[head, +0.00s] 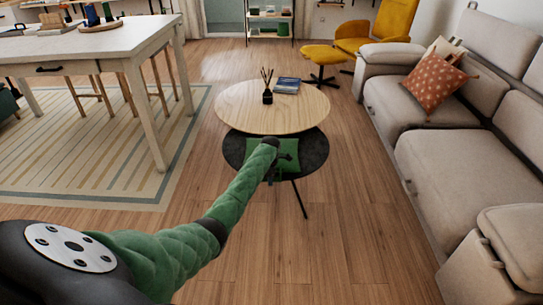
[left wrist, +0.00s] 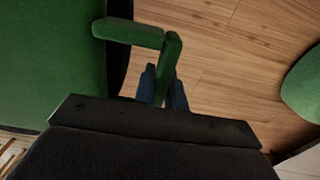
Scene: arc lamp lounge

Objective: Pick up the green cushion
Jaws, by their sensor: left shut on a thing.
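The green cushion (head: 288,146) shows in the head view over the dark round lower table (head: 314,172), partly hidden by my left forearm. In the left wrist view the cushion (left wrist: 45,65) fills the left side, and a green loop like a handle sticks out from it. My left gripper (left wrist: 165,85) is shut on that loop, with the loop's end between its dark blue fingers. I cannot tell whether the cushion touches the table. My right gripper is not in view.
A taller round wooden table (head: 232,104) stands just behind, with a reed diffuser (head: 267,95) and a dark blue book (head: 287,85). A grey sofa (head: 450,160) lines the right. A white table (head: 100,48) stands at left. The wooden floor in front is clear.

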